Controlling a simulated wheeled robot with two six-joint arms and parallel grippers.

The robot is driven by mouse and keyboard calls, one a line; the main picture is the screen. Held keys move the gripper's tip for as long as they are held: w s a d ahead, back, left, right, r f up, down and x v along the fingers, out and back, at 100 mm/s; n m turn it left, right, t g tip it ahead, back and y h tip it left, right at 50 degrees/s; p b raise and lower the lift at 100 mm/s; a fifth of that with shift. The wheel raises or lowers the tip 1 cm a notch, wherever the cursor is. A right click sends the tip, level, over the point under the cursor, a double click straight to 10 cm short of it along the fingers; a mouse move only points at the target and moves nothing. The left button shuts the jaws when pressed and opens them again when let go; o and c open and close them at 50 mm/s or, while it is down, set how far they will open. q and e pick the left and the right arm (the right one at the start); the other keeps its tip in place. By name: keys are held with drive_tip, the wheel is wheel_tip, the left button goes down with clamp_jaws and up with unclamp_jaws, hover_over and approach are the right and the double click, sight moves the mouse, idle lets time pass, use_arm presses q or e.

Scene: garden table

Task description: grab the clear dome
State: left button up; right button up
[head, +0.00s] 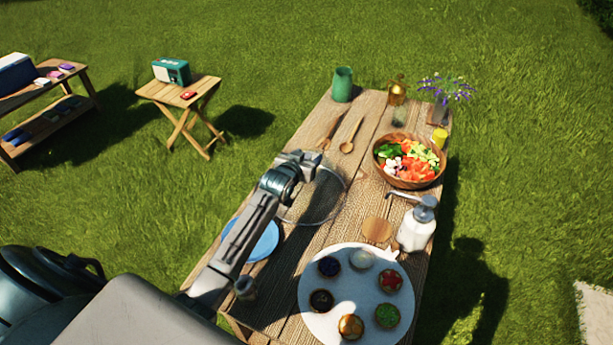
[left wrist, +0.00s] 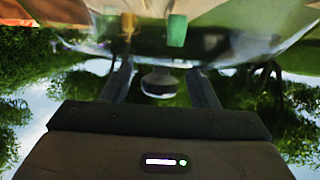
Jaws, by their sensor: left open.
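The clear dome (head: 322,205) stands on the wooden table, left of the salad bowl. It is see-through, so only its rim and faint reflections show. My left gripper (head: 314,163) is over the dome in the head view and hides part of it. In the left wrist view the dome's glass wall (left wrist: 235,52) fills the upper part. Its knob (left wrist: 159,82) shows between the two open fingers of my left gripper (left wrist: 161,88). I cannot tell whether the fingers touch the knob. My right gripper is not in view.
A small side table (head: 205,88) stands apart on the grass.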

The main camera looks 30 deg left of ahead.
use_arm(q)
drive_tip(key=shift+s, duration=0.1)
clamp_jaws()
drive_tip(key=shift+r, duration=0.15)
